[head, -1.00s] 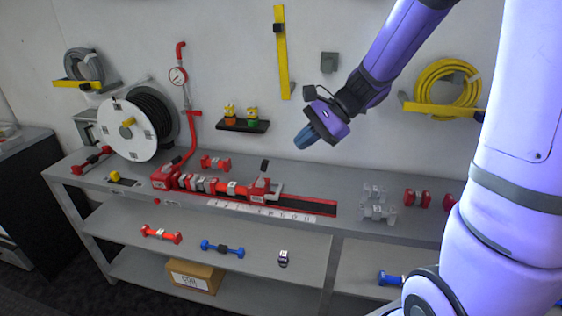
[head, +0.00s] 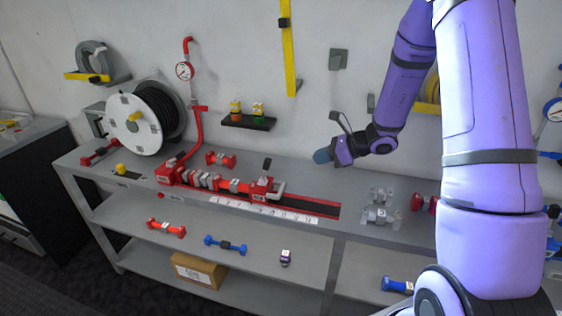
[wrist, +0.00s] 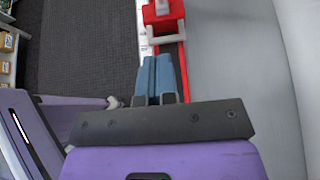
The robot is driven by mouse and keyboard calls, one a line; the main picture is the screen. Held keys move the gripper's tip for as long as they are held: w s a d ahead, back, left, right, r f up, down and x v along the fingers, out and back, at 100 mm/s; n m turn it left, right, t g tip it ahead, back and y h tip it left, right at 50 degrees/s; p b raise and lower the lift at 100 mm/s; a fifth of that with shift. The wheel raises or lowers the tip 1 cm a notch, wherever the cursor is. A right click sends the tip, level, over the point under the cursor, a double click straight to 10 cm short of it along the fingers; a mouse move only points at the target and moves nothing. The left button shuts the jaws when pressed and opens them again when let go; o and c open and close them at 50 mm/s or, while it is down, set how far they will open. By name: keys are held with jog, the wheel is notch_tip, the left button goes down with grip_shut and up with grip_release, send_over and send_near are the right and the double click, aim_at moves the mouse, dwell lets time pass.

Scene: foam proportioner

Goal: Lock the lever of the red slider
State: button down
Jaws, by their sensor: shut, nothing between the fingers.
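The red slider (head: 262,189) sits on the dark rail with red edges on the bench top, at the right end of a row of red and grey fittings. A small dark-tipped lever (head: 267,163) stands up above it. A light grey bracket (head: 280,190) is on its right side. My gripper (head: 322,156) is above the bench, to the right of the slider and apart from it, pointing left. In the wrist view the blue fingers (wrist: 157,72) are together and empty. Beyond them are the red slider (wrist: 162,14) and its pale bracket (wrist: 166,41). The lever's lock state cannot be told.
A hose reel (head: 137,121) and a red pipe with a gauge (head: 184,71) stand at the left. A small wall shelf (head: 249,122) holds two bottles. Grey fittings (head: 380,206) stand on the bench to the right. The rail right of the slider is clear.

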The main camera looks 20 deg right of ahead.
send_near(266, 170)
jog(key=w+d+x, duration=0.1)
jog(key=x, duration=0.2)
jog(key=shift+w+a, duration=0.2)
jog(key=shift+a, duration=0.3)
jog(key=shift+w+a, duration=0.2)
jog(key=shift+a, duration=0.25)
jog(key=shift+a+r, duration=0.1)
jog(key=shift+w+a+r+h, duration=0.1)
jog(key=shift+w+r+h, duration=0.05)
jog(key=shift+h, duration=0.25)
